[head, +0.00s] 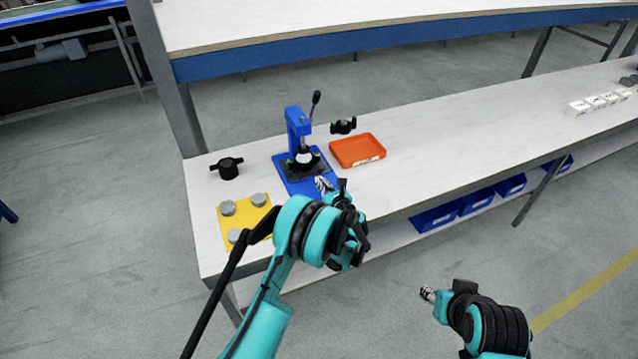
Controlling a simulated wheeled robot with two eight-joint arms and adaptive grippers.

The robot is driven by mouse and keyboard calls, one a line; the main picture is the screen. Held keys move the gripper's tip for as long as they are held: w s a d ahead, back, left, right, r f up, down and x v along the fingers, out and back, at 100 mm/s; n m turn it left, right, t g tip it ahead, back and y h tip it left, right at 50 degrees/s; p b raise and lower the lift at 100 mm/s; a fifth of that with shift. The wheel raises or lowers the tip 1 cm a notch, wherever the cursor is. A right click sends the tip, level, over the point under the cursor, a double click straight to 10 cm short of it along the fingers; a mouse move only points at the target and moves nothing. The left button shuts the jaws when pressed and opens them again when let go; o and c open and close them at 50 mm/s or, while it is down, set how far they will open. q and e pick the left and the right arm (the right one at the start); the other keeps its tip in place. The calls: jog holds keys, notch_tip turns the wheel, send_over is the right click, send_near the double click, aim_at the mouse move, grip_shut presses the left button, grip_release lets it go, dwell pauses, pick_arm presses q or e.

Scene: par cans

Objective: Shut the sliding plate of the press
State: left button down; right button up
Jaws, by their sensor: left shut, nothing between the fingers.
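The blue press (296,124) stands on its blue base toward the left end of the white bench, with its black lever up to the right. A dark plate (293,170), which looks like the sliding plate, lies low in front of the column. A white round piece (304,157) sits on it under the ram. I cannot tell how far the plate is slid out. My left gripper (323,185) is shut and empty, over the front right part of the blue base, close to the plate. Contact cannot be told. My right gripper (427,293) is low, off the bench; its fingers are too small to judge.
An orange tray (358,150) lies right of the press, with a black knobbed part (343,126) behind it. Another black part (227,168) stands to the left. A yellow plate (227,230) with grey discs is at the front left. The bench's middle right is clear.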

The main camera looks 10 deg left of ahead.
pick_arm(q)
jog(key=p+v, duration=0.3)
jog(key=v, duration=0.6)
jog(key=shift+r, duration=0.1)
jog(key=shift+s+d, duration=0.2)
jog(key=shift+s, duration=0.15)
